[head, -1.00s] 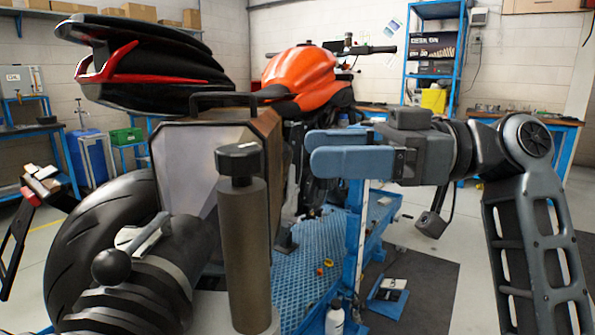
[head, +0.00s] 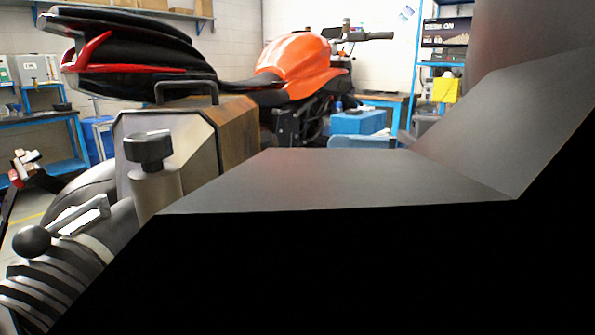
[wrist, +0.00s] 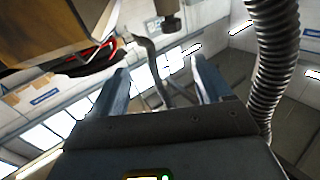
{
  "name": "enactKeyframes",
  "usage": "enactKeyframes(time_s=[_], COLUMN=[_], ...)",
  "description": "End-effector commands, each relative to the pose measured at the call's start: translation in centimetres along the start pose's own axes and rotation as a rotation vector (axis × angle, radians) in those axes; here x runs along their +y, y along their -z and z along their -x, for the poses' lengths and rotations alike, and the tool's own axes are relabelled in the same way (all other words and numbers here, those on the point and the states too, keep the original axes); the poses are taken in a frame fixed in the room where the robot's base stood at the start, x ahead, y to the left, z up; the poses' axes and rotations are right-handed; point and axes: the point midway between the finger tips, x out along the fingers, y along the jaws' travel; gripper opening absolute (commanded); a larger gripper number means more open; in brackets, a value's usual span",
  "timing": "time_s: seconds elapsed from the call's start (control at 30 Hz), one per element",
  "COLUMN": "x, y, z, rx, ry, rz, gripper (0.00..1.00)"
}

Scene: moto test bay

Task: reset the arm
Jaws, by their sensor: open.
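My gripper (wrist: 158,66) shows in the wrist view with its two blue fingers spread wide apart and nothing between them. In the head view a large dark part of my own arm covers the lower right and middle of the picture. Only a small strip of light blue shows above its edge, probably a finger; the rest of the gripper is hidden there. The wrist camera looks up toward the ceiling and bright windows.
The orange motorcycle (head: 298,66) stands behind a metal-sided box (head: 150,140). A capped cylinder (head: 150,150) and a ribbed part with a ball-ended lever (head: 32,242) are close at left. A grey corrugated hose (wrist: 275,70) hangs right of the fingers in the wrist view. A blue shelf rack (head: 418,60) stands behind.

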Motion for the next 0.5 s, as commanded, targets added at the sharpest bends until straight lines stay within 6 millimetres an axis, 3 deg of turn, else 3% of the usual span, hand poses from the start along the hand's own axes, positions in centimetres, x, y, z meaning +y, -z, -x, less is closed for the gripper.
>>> enactKeyframes(time_s=[0.27, 0.5], x=[1.0, 1.8], y=[-3.5, -8.9], z=[-0.3, 0.2], rx=[0.046, 0.101], ry=[-0.120, -0.310], rz=[-0.104, -0.245], gripper=[0.78, 0.78])
